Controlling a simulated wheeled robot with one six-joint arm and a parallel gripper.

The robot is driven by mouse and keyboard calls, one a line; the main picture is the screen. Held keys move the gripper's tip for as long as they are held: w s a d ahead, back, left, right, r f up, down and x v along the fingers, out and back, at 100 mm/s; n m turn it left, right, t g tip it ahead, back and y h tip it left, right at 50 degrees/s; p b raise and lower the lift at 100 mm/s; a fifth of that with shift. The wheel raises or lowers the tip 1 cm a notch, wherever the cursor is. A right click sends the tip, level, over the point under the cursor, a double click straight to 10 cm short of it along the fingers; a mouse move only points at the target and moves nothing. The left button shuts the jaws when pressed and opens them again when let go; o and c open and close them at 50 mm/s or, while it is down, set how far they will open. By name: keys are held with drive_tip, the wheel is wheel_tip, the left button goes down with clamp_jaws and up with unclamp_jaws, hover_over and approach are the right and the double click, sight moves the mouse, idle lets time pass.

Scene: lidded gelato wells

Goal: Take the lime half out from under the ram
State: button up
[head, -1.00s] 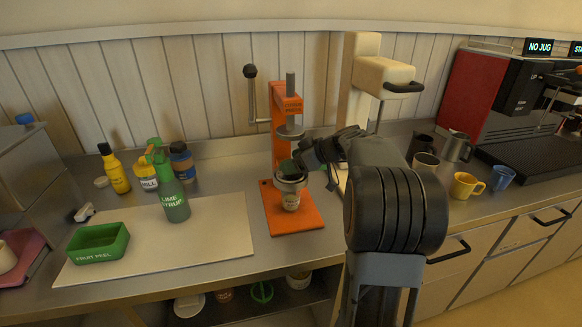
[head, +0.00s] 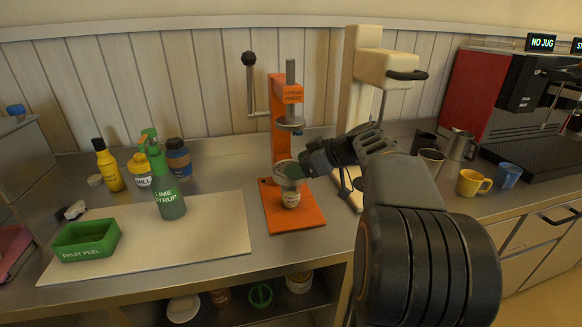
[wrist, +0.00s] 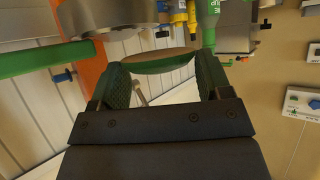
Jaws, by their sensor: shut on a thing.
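The orange citrus press (head: 283,152) stands at the centre of the counter in the head view. Its grey ram (head: 290,125) is raised above the cup-shaped holder (head: 291,198) on the orange base. My gripper (head: 298,168) is low at the holder's rim, below the ram, reaching in from the right. In the wrist view my gripper (wrist: 163,80) is shut on the lime half (wrist: 160,63), a green-edged piece with a brownish face between the two green pads. In the head view the fingers largely hide the lime half.
The green fruit peel bin (head: 86,240) and lime syrup bottle (head: 168,188) stand on the pale board (head: 215,232) at left. Yellow (head: 108,168) and blue (head: 178,158) bottles stand behind. A cream machine (head: 361,85) stands close right of the press. Cups (head: 472,183) are farther right.

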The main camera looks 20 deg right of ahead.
drive_tip(key=shift+s+a+b, duration=0.2)
drive_tip(key=shift+s+b, duration=0.4)
drive_tip(key=shift+s, duration=0.3)
drive_tip(key=shift+s+a+b, duration=0.15)
drive_tip(key=shift+s+b, duration=0.4)
drive_tip(key=shift+s, duration=0.35)
drive_tip(key=shift+s+a+b, duration=0.2)
drive_tip(key=shift+s+b, duration=0.4)
drive_tip(key=shift+s, duration=0.3)
